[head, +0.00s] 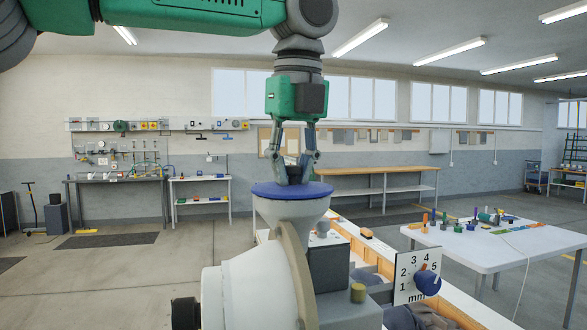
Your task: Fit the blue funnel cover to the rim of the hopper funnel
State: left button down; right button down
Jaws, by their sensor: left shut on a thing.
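The blue funnel cover (270,190) is a flat disc lying level at the mouth of the white hopper funnel (291,211). It hides the funnel's opening, and I cannot tell whether it is fully seated on the rim. My left gripper (294,180) comes down from above, upright over the funnel. Its fingers are shut on the dark knob in the middle of the cover. The funnel stands on top of the press, above its large round white housing (237,290). My right gripper is not in view.
A dial plate marked in mm (405,276) with a blue knob (427,283) is at the press's right. A white table (500,245) with several small parts stands further right. Workbenches (115,179) line the back wall. Air around the funnel is clear.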

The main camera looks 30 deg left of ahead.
pick_arm(q)
jog(key=shift+f, duration=0.1)
jog(key=c, duration=1.4)
grip_release()
jog(key=shift+r, duration=2.5)
